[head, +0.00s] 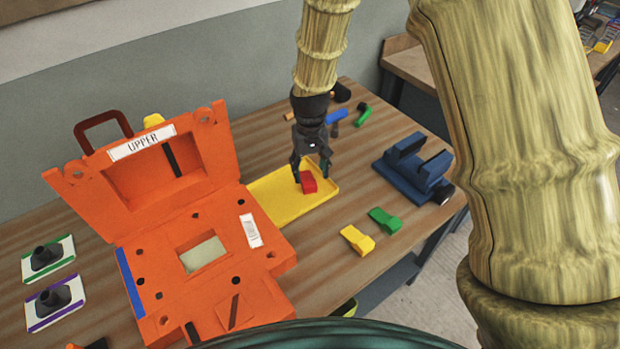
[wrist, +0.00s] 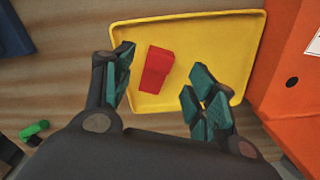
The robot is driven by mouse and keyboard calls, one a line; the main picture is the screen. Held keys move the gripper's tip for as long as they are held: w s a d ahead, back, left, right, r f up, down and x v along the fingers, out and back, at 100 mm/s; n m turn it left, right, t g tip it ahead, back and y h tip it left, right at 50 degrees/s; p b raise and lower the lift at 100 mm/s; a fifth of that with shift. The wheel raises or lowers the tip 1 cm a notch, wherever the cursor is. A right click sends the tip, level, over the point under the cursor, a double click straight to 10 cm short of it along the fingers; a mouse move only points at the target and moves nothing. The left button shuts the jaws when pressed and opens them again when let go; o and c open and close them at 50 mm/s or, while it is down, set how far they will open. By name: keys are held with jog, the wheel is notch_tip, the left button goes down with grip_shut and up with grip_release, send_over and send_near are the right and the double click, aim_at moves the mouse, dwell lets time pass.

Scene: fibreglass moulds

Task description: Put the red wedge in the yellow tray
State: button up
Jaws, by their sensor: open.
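The red wedge (head: 308,182) lies inside the yellow tray (head: 285,208) on the table. In the wrist view the red wedge (wrist: 156,69) rests on the tray floor, and the yellow tray (wrist: 215,22) shows its rim around it. My gripper (head: 311,172) is over the tray with its fingers spread. In the wrist view my gripper (wrist: 160,92) has one finger left of the wedge and the other to its right, with a gap on both sides. Nothing is held between the fingers.
A large open orange mould (head: 220,240) stands left of the tray. A blue vise (head: 413,170) is at the right. A yellow wedge (head: 357,240) and a green wedge (head: 385,220) lie at the front right. Small tools (head: 338,117) lie behind the gripper.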

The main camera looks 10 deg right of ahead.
aim_at(310, 185)
notch_tip(310, 185, up, 6)
jog(key=b, duration=0.1)
dwell(0.4)
jog(key=shift+r, duration=0.1)
dwell(1.2)
